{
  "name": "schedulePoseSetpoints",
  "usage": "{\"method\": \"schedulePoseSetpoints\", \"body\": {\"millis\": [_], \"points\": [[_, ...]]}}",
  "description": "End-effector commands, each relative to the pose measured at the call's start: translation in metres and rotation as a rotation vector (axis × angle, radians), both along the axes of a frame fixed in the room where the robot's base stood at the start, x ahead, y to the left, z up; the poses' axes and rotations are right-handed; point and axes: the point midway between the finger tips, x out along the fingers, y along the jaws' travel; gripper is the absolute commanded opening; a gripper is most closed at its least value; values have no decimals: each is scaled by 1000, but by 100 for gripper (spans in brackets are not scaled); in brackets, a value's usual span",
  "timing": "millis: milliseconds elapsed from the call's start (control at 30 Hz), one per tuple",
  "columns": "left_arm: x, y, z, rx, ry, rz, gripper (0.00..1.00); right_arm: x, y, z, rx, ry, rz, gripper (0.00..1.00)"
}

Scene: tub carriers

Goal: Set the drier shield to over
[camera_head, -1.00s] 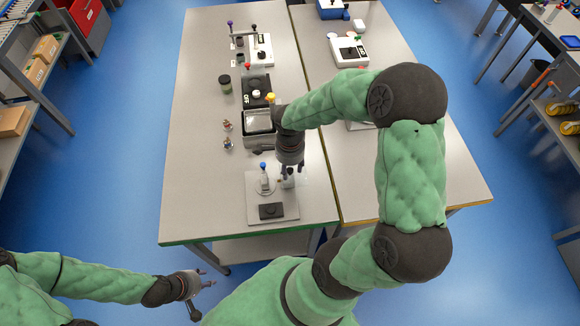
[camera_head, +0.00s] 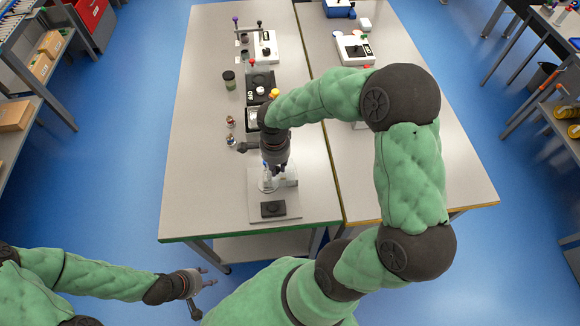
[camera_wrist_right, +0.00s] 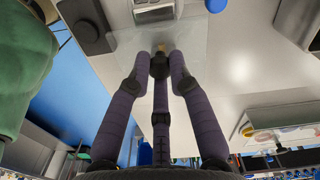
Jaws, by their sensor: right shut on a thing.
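The drier stands on a pale base plate (camera_head: 287,210) at the near end of the left table, with a black block (camera_head: 273,209) at its front. My right gripper (camera_head: 273,172) is above this plate and mostly covers the blue-topped post there. The clear shield (camera_head: 291,183) shows only faintly beside the gripper; its exact tilt is hard to tell. In the right wrist view a see-through sheet (camera_wrist_right: 205,48) spreads beyond the fingers, which are shut on a small dark grip (camera_wrist_right: 159,65). My left gripper (camera_head: 208,277) is open and empty, off the table's near left corner.
Behind the drier stand a grey tray device, partly hidden by my arm, a black unit (camera_head: 260,84) and a dark jar (camera_head: 229,80). The left side of the table (camera_head: 195,150) is clear.

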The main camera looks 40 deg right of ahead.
Motion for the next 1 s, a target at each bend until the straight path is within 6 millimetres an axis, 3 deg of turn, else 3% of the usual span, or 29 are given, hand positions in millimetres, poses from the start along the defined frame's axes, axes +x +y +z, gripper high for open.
{"method": "schedulePoseSetpoints", "body": {"millis": [100, 267, 633, 667, 733, 1000], "points": [[0, 0, -11, 0, 0, 0, 40, 15, 21, -2, 0, -6, 6, 0], [0, 0, -16, 0, 0, 0, 40, 24, 37, 0, -1, -6, 2, 0], [0, 0, -16, 0, 0, 0, 40, 27, 42, 1, 1, -7, -1, 0], [0, 0, -16, 0, 0, 0, 40, 27, 42, 1, 1, -7, -1, 24], [0, 0, -16, 0, 0, 0, 40, 27, 42, 1, 1, -7, -1, 43], [0, 0, -16, 0, 0, 0, 40, 26, 41, 1, -1, -4, 0, 45]]}}
